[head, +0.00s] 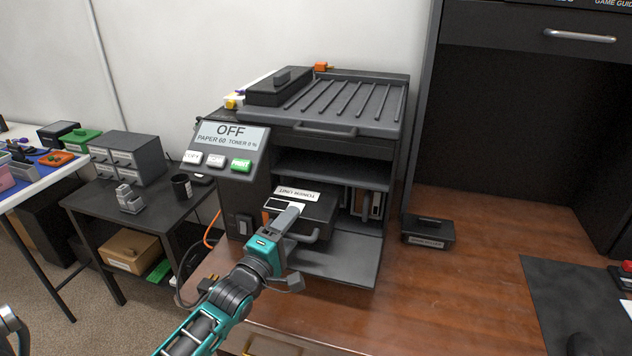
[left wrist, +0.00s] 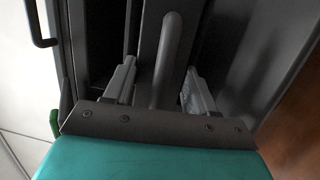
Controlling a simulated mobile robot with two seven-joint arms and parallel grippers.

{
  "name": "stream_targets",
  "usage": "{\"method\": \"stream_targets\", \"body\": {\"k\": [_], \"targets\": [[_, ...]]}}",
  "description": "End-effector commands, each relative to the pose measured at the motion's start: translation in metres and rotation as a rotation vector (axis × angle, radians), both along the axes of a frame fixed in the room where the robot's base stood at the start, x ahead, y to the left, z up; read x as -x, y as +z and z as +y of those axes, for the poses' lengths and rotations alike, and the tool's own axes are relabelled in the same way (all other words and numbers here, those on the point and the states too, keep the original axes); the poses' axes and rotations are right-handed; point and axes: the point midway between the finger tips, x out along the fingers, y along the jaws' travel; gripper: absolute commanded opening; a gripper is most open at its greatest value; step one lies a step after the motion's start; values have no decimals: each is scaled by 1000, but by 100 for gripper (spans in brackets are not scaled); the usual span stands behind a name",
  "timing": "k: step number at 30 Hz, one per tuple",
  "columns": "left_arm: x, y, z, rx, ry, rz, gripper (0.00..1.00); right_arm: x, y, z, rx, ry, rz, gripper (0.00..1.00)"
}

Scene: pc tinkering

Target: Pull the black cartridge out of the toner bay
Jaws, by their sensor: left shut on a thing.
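The printer (head: 330,130) stands on the wooden desk with its front flap (head: 345,262) folded down. The black cartridge (head: 318,208), a dark box with a toner label on top, sits in the open bay and its front end shows at the opening. My left gripper (head: 288,222) is at the front of this box and is shut on it. In the left wrist view, a grey bar handle (left wrist: 167,62) stands between the two fingers; their exact contact is hard to see. My right gripper is not in view.
A second black labelled box (head: 428,231) lies on the desk right of the printer. A side table (head: 150,205) with grey drawers stands left. The desk right of the second box is mostly clear up to a dark mat (head: 570,300).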

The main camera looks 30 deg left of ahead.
Motion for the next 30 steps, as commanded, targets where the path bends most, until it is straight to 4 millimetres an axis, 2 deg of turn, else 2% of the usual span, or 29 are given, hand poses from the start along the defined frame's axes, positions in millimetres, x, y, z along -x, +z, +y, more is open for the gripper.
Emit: {"method": "stream_targets", "body": {"k": [21,30], "targets": [[34,3,-8,0,0,-5,0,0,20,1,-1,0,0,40],[40,2,-10,0,1,-6,0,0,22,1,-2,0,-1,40]]}}
